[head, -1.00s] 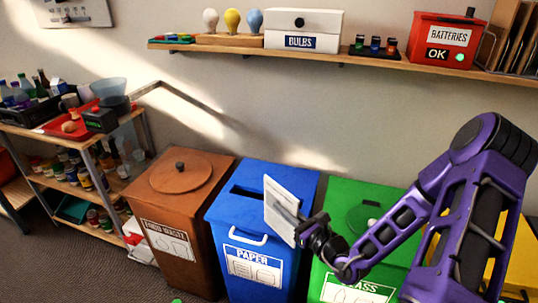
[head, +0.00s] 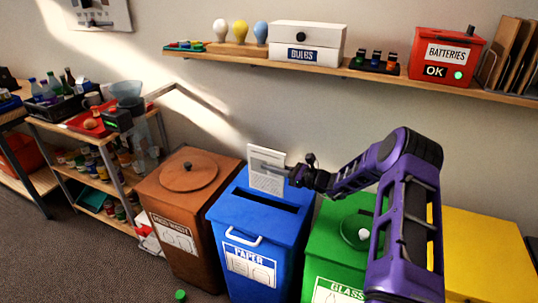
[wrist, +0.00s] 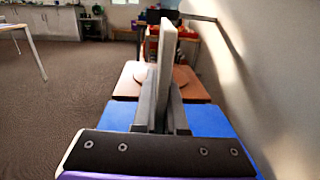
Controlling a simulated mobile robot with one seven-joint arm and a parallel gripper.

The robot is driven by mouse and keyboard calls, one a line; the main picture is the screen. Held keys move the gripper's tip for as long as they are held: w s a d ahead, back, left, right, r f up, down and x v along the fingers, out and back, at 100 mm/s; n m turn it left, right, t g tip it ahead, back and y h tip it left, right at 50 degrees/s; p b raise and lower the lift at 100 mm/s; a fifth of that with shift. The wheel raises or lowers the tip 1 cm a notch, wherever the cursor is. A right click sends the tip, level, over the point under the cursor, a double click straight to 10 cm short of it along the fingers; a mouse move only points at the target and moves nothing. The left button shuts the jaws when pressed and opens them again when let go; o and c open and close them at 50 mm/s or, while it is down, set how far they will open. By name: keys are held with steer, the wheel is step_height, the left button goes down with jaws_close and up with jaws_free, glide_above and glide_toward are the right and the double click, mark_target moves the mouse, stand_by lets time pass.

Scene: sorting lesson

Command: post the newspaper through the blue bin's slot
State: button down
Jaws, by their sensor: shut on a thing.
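The newspaper (head: 267,172) is a flat, pale, printed sheet or folded pad, held upright on edge in the head view. My gripper (head: 290,174) is shut on it from the right side. In the wrist view the newspaper (wrist: 167,62) stands edge-on between the fingers of my gripper (wrist: 162,105). The blue bin (head: 240,225) is labelled PAPER and has a dark slot (head: 265,199) in its top. The newspaper is above the back part of the lid, behind the slot in the picture and apart from it.
A brown food waste bin (head: 180,215) stands left of the blue bin, and a green glass bin (head: 330,240) stands right. A yellow bin (head: 490,255) is further right. A wall shelf (head: 380,72) runs above. A small green item (head: 180,295) lies on the floor.

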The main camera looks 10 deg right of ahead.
steer(key=shift+w+r+n+g+y, duration=0.15)
steer(key=shift+w+r+g, duration=0.05)
steer(key=shift+w, duration=0.55)
steer(key=shift+w+r+n+g+y, duration=0.15)
steer(key=shift+w+g, duration=0.05)
steer(key=shift+w, duration=0.55)
steer(key=shift+f+b, duration=1.25)
steer(key=shift+f, duration=1.6)
steer(key=shift+f+b, duration=1.25)
steer(key=shift+f, duration=0.05)
steer(key=shift+f+b, duration=0.3)
steer(key=shift+f, duration=2.3)
